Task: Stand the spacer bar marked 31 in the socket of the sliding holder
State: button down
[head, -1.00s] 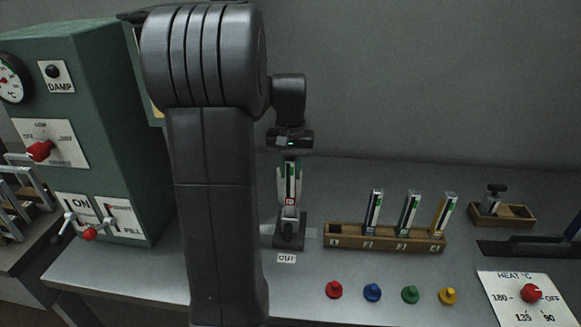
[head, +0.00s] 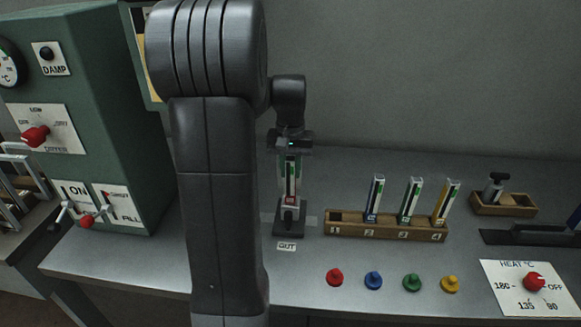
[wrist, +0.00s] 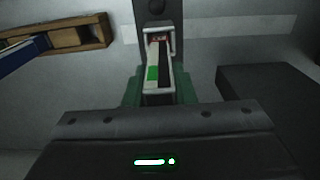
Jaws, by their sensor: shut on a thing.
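My gripper (head: 290,170) is shut on an upright spacer bar (head: 291,184) with a green and white face and a red patch near its foot. Its number is too small to read. In the wrist view the bar (wrist: 153,72) runs from between the green finger pads toward the dark holder (wrist: 156,8).
A wooden rack (head: 385,232) to the right holds three bars; its slot 1 is empty. Several coloured knobs (head: 373,281) stand in front of it. A green machine (head: 110,130) is at left. A small wooden tray (head: 517,206) and a heat panel (head: 520,288) are at right.

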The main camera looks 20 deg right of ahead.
jog(key=shift+f, duration=0.2)
jog(key=c, duration=1.1)
grip_release()
jog(key=shift+r, duration=0.1)
notch_tip(320, 180, up, 14)
jog(key=shift+f, duration=0.2)
